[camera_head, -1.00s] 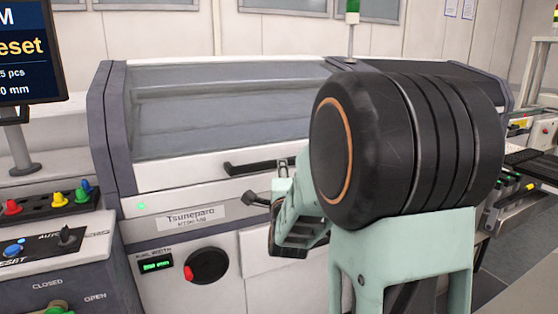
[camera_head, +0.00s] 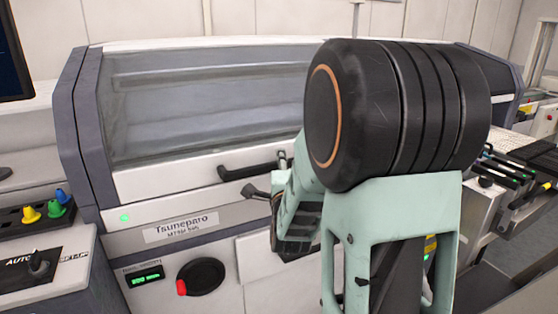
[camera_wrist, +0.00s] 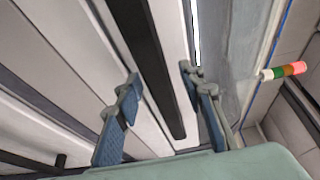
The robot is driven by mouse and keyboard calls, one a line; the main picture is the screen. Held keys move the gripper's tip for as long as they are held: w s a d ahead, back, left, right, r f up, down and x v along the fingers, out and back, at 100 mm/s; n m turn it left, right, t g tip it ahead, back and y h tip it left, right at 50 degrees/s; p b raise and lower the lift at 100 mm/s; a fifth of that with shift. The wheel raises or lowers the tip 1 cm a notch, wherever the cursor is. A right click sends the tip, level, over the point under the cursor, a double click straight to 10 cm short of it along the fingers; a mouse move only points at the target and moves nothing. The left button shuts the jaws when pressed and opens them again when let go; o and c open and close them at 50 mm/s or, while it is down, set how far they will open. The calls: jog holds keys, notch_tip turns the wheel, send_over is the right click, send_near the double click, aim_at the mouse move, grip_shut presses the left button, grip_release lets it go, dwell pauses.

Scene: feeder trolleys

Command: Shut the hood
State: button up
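The hood (camera_head: 200,105) is a large clear window in a white frame on the machine. It looks lowered, with its lower edge along the front panel; I cannot tell whether a small gap is left. Its black bar handle (camera_head: 250,170) is on the white lower strip. My gripper (camera_head: 262,192) is at the handle's right end, partly hidden by my arm. In the wrist view my gripper (camera_wrist: 160,88) is open, and the black handle (camera_wrist: 150,60) runs between the two blue-padded fingers as seen from there. Contact with the handle cannot be told.
A control panel with colored buttons (camera_head: 45,212) stands at the left. The machine front has a red-black rotary switch (camera_head: 200,277) and a small green light (camera_head: 124,217). Feeder equipment (camera_head: 515,190) stands at the right. A signal light (camera_wrist: 285,70) shows in the wrist view.

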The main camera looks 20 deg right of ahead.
dwell(0.3)
grip_shut()
jog(key=shift+r, duration=0.1)
